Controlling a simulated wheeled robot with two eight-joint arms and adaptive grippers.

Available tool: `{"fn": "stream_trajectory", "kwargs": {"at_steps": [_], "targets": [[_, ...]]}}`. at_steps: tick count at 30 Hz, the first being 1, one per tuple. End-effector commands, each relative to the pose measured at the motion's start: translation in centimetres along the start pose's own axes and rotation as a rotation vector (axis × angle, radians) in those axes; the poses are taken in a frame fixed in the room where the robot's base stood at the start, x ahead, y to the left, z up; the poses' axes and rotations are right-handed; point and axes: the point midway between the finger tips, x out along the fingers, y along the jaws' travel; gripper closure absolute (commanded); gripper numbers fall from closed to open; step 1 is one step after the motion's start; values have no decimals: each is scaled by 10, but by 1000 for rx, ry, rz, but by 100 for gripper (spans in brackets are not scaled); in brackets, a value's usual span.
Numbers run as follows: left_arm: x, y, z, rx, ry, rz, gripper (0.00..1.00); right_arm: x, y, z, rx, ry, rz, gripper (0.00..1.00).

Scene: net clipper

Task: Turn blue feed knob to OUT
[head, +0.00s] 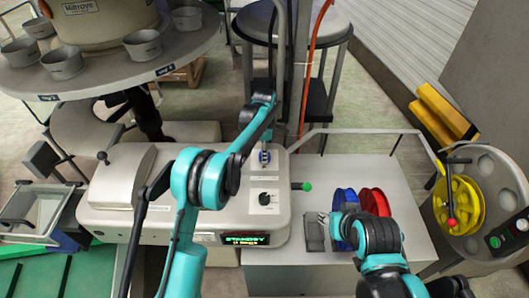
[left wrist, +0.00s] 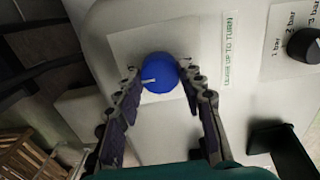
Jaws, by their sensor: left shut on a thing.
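The blue feed knob (head: 264,157) is on the top of the white machine (head: 215,205), near its back edge. In the left wrist view the knob (left wrist: 158,73) is round, with a white mark pointing left. My left gripper (head: 264,150) reaches down to it from above, and its two fingers (left wrist: 159,72) are closed on opposite sides of the knob. No OUT mark is readable; a green label beside the knob reads partly "UP TO TURN". My right gripper (head: 325,217) is near the spools at the right, small and partly hidden by its arm; its finger state is unclear.
A black pressure dial (head: 264,199) marked in bar is in front of the knob, with a green-tipped lever (head: 307,187) to the right. A display (head: 245,239) reads STANDBY. Blue (head: 344,200) and red (head: 374,202) spools stand at right. A pole rises behind the machine.

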Motion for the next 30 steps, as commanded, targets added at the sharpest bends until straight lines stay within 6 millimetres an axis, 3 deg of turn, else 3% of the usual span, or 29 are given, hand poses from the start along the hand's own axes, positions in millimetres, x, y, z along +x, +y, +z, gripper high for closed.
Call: {"fn": "stream_trajectory", "kwargs": {"at_steps": [6,7,9,20,23,30], "targets": [[0,0,0,-1,-1,1,90,0,0,0,0,0,0,60],[0,0,0,-1,-1,1,59,0,0,0,0,0,0,60],[0,0,0,-1,-1,1,40,0,0,0,0,0,0,60],[-3,0,0,0,0,0,40,0,0,0,0,0,0,60],[-14,0,0,0,0,0,40,0,0,0,0,0,0,60],[-65,0,0,0,0,0,40,0,0,0,0,0,0,60]]}}
